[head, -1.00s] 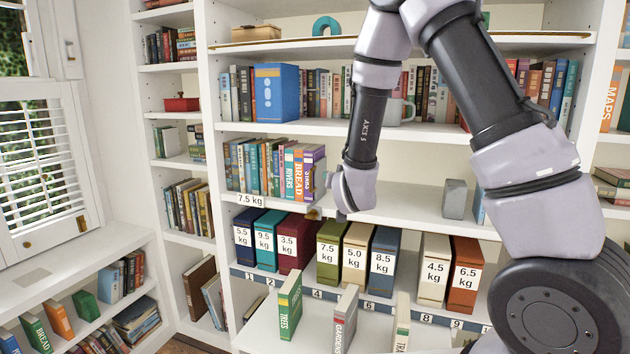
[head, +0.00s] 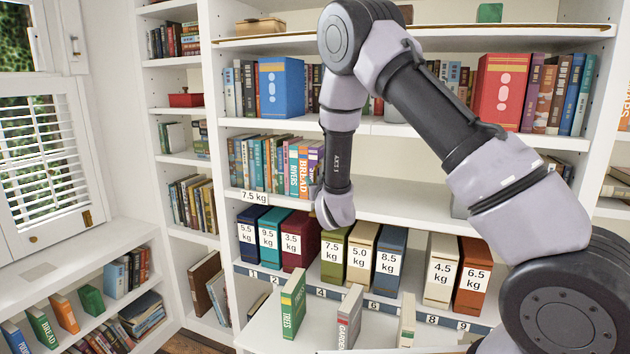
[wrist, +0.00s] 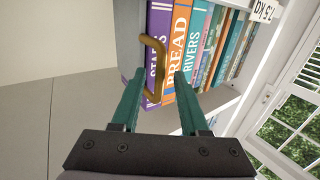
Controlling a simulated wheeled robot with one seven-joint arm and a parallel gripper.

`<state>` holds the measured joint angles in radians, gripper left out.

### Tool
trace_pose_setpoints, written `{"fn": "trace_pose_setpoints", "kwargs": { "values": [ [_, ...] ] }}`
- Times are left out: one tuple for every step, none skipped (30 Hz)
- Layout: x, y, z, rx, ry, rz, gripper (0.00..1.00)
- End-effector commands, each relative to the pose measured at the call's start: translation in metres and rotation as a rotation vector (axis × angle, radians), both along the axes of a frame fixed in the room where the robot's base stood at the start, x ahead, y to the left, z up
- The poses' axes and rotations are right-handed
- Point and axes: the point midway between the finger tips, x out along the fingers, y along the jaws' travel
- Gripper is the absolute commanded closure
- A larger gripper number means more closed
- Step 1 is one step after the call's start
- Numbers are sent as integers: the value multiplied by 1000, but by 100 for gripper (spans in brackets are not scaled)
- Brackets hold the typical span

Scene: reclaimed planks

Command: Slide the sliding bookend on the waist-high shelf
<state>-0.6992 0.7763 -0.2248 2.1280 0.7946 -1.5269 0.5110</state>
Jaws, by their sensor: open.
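A brass handle (wrist: 155,70) shows in the wrist view at the end of the book row, in front of the purple book. The handle appears between the fingertips; contact cannot be told. In the head view my wrist stands at the right end of the row on the waist-high shelf (head: 400,203), hiding the fingers and handle.
The books (head: 262,162) stand left of my wrist, above a 7.5 kg label. Labelled binders (head: 392,262) stand on the shelf below. A grey block (head: 460,206), partly hidden by my arm, stands farther right. The shelf between is clear.

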Motion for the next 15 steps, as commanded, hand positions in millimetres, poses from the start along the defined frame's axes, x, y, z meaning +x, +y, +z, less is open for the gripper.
{"fn": "trace_pose_setpoints", "kwargs": {
  "values": [
    [5, 1, 0, -1, 0, 0, 55],
    [8, 1, 0, -1, -1, 1, 55],
    [10, 2, 0, -1, 0, 0, 55],
    [11, 2, 0, -1, 1, 0, 55],
    [12, 2, 0, -1, 1, -1, 55],
    [13, 2, 0, -2, 1, -1, 55],
    [14, 2, 0, -2, 1, 0, 55],
    [14, 2, 0, -2, 1, 0, 55],
    [14, 2, 0, -2, 1, 0, 55],
    [14, 2, 0, -2, 1, 0, 55],
    [14, 2, 0, -2, 1, 0, 55],
    [14, 2, 0, -2, 1, 0, 55],
    [14, 2, 0, -2, 1, 0, 55],
    [14, 2, 0, -1, 1, 0, 63],
    [14, 2, 0, -1, 1, 0, 78]
  ]
}}
